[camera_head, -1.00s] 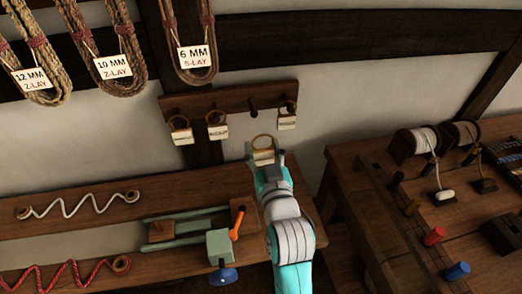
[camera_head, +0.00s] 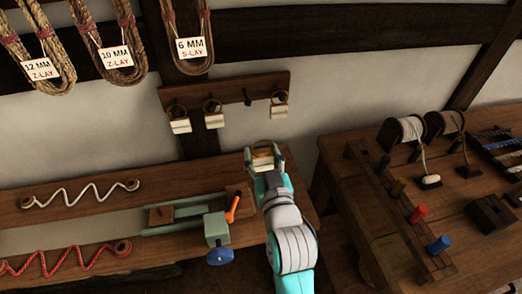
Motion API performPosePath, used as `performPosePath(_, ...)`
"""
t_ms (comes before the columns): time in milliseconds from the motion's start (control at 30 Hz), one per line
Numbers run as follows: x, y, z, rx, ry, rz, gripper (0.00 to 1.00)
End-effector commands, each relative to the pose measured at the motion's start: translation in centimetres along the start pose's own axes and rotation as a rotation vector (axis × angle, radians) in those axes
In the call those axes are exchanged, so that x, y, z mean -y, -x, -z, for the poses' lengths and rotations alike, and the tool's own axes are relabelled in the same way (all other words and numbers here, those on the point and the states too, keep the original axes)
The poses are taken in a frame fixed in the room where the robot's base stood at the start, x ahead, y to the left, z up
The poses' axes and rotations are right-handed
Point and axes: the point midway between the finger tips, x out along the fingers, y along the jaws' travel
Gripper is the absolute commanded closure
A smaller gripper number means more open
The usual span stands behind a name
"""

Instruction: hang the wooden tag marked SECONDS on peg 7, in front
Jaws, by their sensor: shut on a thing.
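My gripper (camera_head: 264,158) is shut on a pale wooden tag (camera_head: 263,161) with a cord loop (camera_head: 262,145) standing above it. The lettering on this tag is too small to read. The dark wooden peg rail (camera_head: 228,91) is on the wall above and beyond my gripper. Three tags hang on it by loops: a left tag (camera_head: 180,126), a second tag (camera_head: 214,121) and a right tag (camera_head: 280,112). A bare peg (camera_head: 247,99) shows between the second and right tags. The held tag appears below the rail, apart from it. No peg numbers are readable.
Rope coils labelled 12 MM (camera_head: 42,69), 10 MM (camera_head: 116,58) and 6 MM (camera_head: 192,48) hang above. A shelf (camera_head: 90,210) below the rail bears a clamp-like green tool (camera_head: 215,228). A workbench (camera_head: 375,215) with pegs and spools stands at the right.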

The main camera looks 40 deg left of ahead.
Motion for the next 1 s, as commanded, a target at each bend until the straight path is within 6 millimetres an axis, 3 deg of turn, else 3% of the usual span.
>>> performPosePath(1000, 0.0, 7.0, -0.1, 0.001, -0.001, 0.000, 0.69)
